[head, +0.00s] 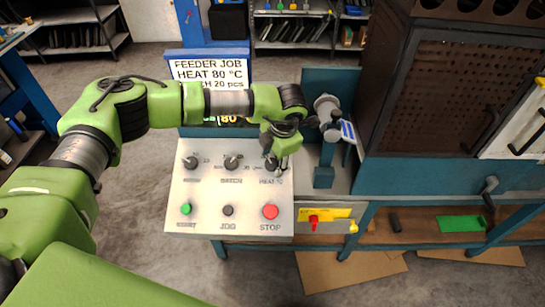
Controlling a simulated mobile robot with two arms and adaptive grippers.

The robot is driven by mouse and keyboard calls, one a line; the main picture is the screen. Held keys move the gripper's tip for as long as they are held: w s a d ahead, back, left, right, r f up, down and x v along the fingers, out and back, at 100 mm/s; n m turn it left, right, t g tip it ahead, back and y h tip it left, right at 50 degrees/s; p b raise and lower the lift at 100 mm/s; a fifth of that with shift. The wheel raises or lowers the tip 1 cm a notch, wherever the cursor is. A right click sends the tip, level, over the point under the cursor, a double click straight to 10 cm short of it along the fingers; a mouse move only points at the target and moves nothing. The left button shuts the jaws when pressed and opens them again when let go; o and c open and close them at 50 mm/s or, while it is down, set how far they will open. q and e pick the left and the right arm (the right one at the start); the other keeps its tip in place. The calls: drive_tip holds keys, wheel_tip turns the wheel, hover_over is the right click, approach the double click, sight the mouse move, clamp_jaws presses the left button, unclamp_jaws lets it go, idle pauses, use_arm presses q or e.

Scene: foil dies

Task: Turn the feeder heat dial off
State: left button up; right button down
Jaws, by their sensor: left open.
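The heat dial (270,163) is a dark knob at the upper right of the grey control panel (205,208), above a "HEAT °C" label. My left gripper (282,158) is open and points down at this dial, partly covering it. I cannot tell whether the fingers touch the knob. The dial's pointer and scale are mostly hidden, so its setting cannot be read. The job sign (208,70) behind my arm reads "FEEDER JOB, HEAT 80 °C". A small display (229,119) under my arm shows "80". My right gripper is not in view.
Two more knobs sit left of the heat dial, including the batch dial (231,163). Below are a green button (186,209), a black jog button (228,210) and a red stop button (270,211). A red switch (314,222) on a yellow plate sits to the right.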

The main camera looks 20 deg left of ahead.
use_arm(q)
drive_tip(key=shift+w+a+f, duration=0.1)
drive_tip(key=shift+f, duration=0.5)
drive_tip(key=c, duration=1.1)
